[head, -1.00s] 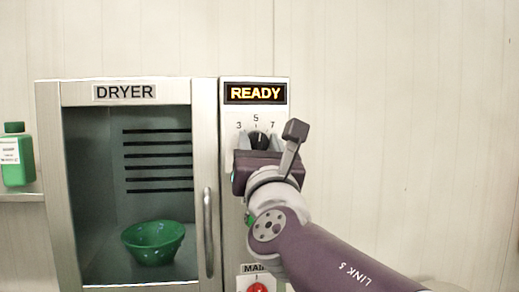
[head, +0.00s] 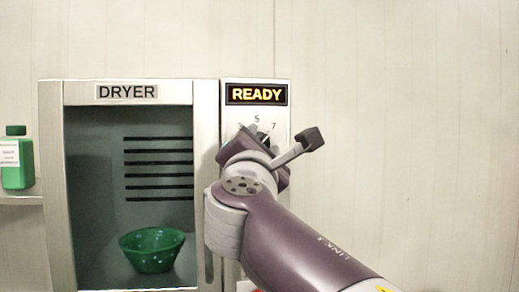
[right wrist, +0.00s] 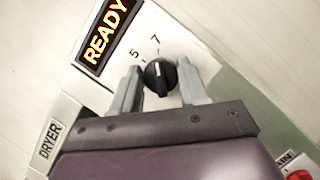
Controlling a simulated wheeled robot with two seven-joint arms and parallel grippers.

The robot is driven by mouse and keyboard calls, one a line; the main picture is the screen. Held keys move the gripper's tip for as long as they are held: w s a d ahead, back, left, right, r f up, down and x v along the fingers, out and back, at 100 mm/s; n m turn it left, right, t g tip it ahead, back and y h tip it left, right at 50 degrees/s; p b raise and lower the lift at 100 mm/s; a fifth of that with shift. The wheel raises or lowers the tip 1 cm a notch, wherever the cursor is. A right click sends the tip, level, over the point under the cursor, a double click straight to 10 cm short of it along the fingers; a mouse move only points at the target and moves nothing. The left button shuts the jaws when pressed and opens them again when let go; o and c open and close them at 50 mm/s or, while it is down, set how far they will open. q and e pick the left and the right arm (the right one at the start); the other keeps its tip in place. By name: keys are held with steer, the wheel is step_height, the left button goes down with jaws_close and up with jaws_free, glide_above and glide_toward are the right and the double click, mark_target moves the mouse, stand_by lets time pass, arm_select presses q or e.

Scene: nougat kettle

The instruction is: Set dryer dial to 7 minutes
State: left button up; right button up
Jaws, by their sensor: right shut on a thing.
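The dryer dial (right wrist: 160,77) is a black round knob with a white pointer line, on the panel under the READY display. In the right wrist view its pointer line aims about at the 7 mark. In the head view the dial (head: 264,140) is partly hidden by my gripper. My right gripper (right wrist: 161,88) is shut on the dial, one grey finger on each side. It also shows in the head view (head: 259,140), rolled at a slant. The dryer (head: 128,87) has its chamber showing at the left. My left gripper is not in view.
A green bowl (head: 152,262) stands inside the dryer. A vertical handle (head: 209,262) is partly hidden behind my arm. A red button (right wrist: 300,175) shows at the wrist view's lower right edge. A green bottle (head: 17,165) stands on a shelf at the left. The right wall is clear.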

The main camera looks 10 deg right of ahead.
steer(key=shift+r+m, duration=0.1)
steer(key=shift+m, duration=0.2)
steer(key=o, duration=0.9)
steer(key=shift+o, duration=0.8)
steer(key=shift+s, duration=0.15)
steer(key=shift+d, duration=0.1)
